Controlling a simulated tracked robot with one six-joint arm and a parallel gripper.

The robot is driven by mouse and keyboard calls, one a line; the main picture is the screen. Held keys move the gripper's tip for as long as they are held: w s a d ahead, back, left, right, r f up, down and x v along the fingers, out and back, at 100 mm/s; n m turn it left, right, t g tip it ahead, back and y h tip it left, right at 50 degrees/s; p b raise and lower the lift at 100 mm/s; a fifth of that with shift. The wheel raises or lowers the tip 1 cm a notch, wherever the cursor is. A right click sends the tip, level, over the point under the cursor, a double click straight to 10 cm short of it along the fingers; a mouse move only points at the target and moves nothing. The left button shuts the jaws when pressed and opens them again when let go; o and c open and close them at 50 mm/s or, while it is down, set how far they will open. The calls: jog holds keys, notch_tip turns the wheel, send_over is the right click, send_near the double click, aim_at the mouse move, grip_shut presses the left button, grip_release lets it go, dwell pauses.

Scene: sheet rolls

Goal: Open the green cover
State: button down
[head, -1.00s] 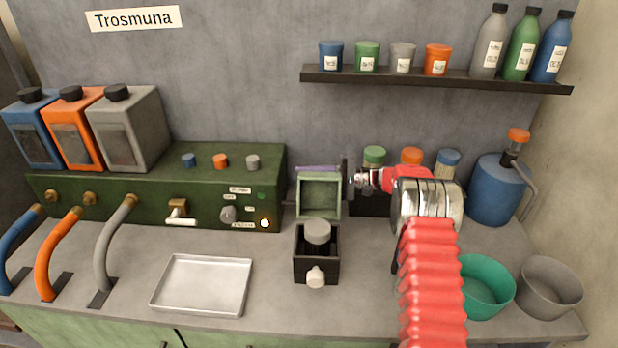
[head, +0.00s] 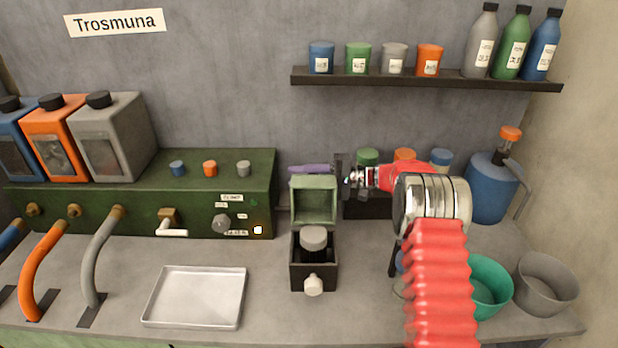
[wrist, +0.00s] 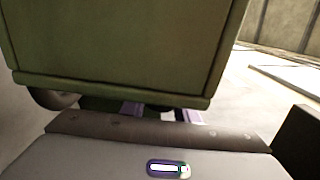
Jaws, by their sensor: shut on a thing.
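The green cover (head: 314,201) stands raised on its hinge at the back of a small black box (head: 314,272), its hollow inner side facing the head camera. A grey round knob (head: 313,236) shows in the open box, and a pale knob (head: 313,286) is on its front. My gripper (head: 308,169) reaches in from the right, with purple fingers at the cover's top edge. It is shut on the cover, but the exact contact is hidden. In the wrist view the cover (wrist: 120,45) fills the upper part, with bits of the purple fingers (wrist: 162,112) below its edge.
A green machine (head: 140,195) with knobs and hoses stands left, and a metal tray (head: 195,297) lies in front. Lidded jars (head: 404,158), a green bowl (head: 489,285) and a grey bowl (head: 546,284) are right. A shelf (head: 430,78) hangs above.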

jog(key=shift+s+a+f, duration=0.1)
jog(key=shift+s, duration=0.05)
jog(key=c, duration=1.8)
grip_release()
jog(key=o, duration=0.4)
jog(key=shift+d, duration=0.35)
jog(key=d, duration=1.3)
jog(key=shift+s+d, duration=0.15)
jog(key=shift+s, duration=0.05)
